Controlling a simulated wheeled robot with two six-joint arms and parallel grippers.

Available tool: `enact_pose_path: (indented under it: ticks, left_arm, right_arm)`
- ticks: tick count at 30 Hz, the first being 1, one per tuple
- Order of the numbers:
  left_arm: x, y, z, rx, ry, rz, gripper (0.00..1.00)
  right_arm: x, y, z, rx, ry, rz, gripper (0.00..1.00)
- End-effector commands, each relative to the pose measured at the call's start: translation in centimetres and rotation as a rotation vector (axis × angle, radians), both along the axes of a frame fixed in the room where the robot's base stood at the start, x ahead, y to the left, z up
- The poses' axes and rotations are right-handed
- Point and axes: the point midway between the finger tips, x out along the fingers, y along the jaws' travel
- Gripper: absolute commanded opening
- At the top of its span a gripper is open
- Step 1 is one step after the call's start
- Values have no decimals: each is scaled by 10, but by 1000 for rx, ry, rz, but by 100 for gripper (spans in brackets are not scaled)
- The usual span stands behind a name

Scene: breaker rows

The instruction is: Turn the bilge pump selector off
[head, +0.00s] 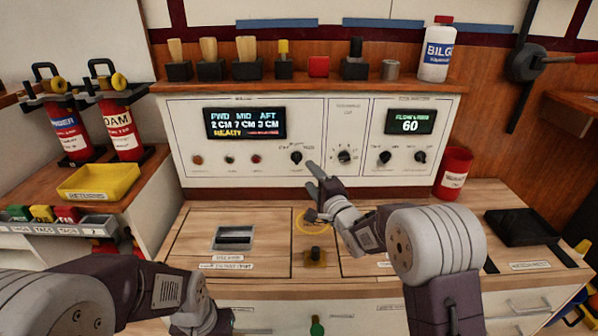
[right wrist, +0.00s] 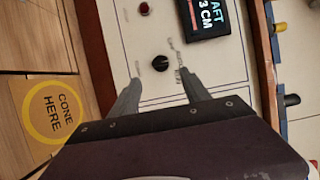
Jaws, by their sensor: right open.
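The selector, a black rotary knob (head: 297,157), sits on the white panel below the left display. It also shows in the right wrist view as a round black knob (right wrist: 160,63). Small labels surround it, too small to read, and I cannot tell which one it points to. My right gripper (head: 311,189) is open and empty in front of the panel, just below and right of the knob. In the right wrist view its two fingers (right wrist: 162,87) are spread, with the knob beyond and between their tips. My left forearm shows at the lower left, with its fingers out of frame.
Other knobs (head: 344,156) and small indicators are on the same panel. The left display (head: 245,123) reads FWD, MID, AFT. A shelf above holds brushes and a white bottle (head: 436,50). A red cup (head: 453,172) stands at the panel's right. The wooden counter (head: 200,222) lies below.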

Motion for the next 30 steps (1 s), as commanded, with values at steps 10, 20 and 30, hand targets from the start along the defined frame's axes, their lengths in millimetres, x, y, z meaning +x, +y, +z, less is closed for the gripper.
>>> enact_pose_path:
  ticks: [10, 20, 30]
  left_arm:
    - [0, 0, -3, 0, 0, 0, 36]
    - [0, 0, -13, 0, 0, 0, 36]
    - [0, 0, -12, 0, 0, 0, 36]
  right_arm:
    - [54, 23, -4, 0, -3, 1, 55]
    - [82, 34, 0, 0, 1, 0, 55]
    - [82, 34, 1, 0, 1, -1, 27]
